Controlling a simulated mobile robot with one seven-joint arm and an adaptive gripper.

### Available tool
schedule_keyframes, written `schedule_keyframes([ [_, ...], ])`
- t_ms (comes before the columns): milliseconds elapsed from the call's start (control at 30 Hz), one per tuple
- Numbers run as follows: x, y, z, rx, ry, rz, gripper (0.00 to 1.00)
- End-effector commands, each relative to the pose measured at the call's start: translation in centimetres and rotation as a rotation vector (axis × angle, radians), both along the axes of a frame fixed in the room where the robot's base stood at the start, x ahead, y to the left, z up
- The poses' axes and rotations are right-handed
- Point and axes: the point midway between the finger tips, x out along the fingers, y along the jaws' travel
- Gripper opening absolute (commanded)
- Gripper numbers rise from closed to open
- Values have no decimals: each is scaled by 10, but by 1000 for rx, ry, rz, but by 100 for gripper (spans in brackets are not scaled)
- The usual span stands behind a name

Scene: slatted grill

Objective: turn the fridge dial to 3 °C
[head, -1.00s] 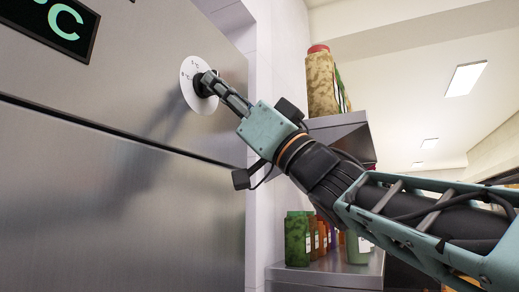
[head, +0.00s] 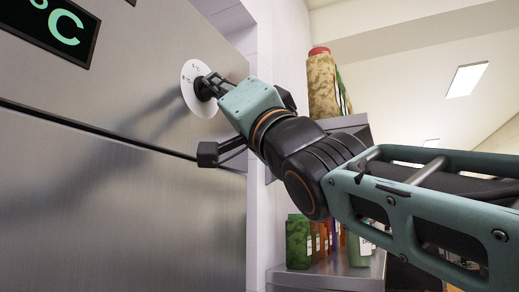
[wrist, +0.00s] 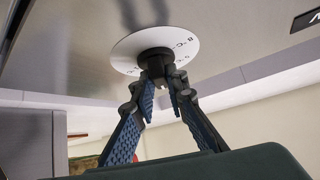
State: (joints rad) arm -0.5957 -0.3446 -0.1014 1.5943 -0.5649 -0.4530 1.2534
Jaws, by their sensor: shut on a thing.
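The fridge dial is a dark knob (wrist: 155,56) on a white round plate (head: 190,98) with small markings, set on the steel fridge front (head: 120,185). My gripper (head: 205,88) reaches it from the right in the head view and is shut on the knob. In the wrist view both blue-padded fingers (wrist: 160,82) close in on the knob, which they partly cover. The plate shows a few marks with "°C" in the wrist view, but I cannot read which one the knob points to. The display (head: 55,25) is cut off; only "°C" shows.
A shelf (head: 335,270) with several green and coloured containers (head: 299,240) stands right of the fridge, below my arm. A tan jar with a red lid (head: 321,85) stands on a higher shelf. A pale wall (head: 280,50) lies between.

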Motion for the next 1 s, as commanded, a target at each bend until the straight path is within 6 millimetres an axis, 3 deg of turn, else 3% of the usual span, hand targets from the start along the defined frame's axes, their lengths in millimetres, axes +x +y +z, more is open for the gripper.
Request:
schedule_keyframes([
  [700,-1,0,1,35,83,0,0],
  [733,-1,0,1,36,82,0,15],
  [800,-1,0,1,35,83,0,23],
  [867,-1,0,1,35,83,0,29],
  [1000,-1,0,1,35,83,0,30],
])
